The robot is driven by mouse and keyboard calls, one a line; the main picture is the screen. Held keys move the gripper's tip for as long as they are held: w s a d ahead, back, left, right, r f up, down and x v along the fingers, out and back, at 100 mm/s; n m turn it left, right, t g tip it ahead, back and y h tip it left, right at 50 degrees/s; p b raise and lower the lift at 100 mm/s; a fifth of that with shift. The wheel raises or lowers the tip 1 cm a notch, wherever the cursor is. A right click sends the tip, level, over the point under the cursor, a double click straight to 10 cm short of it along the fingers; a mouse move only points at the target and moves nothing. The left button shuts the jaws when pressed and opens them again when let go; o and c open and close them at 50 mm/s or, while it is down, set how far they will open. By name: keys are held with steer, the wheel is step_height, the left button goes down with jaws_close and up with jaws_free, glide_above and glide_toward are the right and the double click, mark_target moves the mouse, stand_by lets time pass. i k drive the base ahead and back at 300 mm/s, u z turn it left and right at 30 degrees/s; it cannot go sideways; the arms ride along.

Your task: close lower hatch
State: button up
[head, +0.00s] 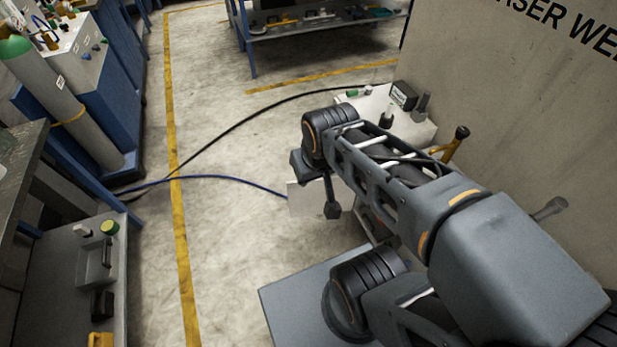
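A flat pale panel (303,200) shows just left of my arm, low on a white unit (420,130). It may be the lower hatch, standing out from the unit; my arm hides its right side, its hinge and any opening. My arm reaches from the lower right toward the middle. Its dark end part, which seems to be my gripper (332,207), hangs downward in front of the panel. Whether it touches the panel cannot be told. The fingers are too small and dark to tell whether they are open or shut.
A blue hose (225,179) and a black cable (235,125) run across the floor to the unit. A large grey wall panel (530,110) stands at right.

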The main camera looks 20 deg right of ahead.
mark_target(310, 199)
steer(key=u, duration=0.85)
steer(key=i, duration=3.95)
steer(key=z, duration=4.8)
steer(key=i, duration=1.05)
steer(key=z, duration=0.8)
steer(key=k, duration=0.1)
steer(key=z, duration=0.25)
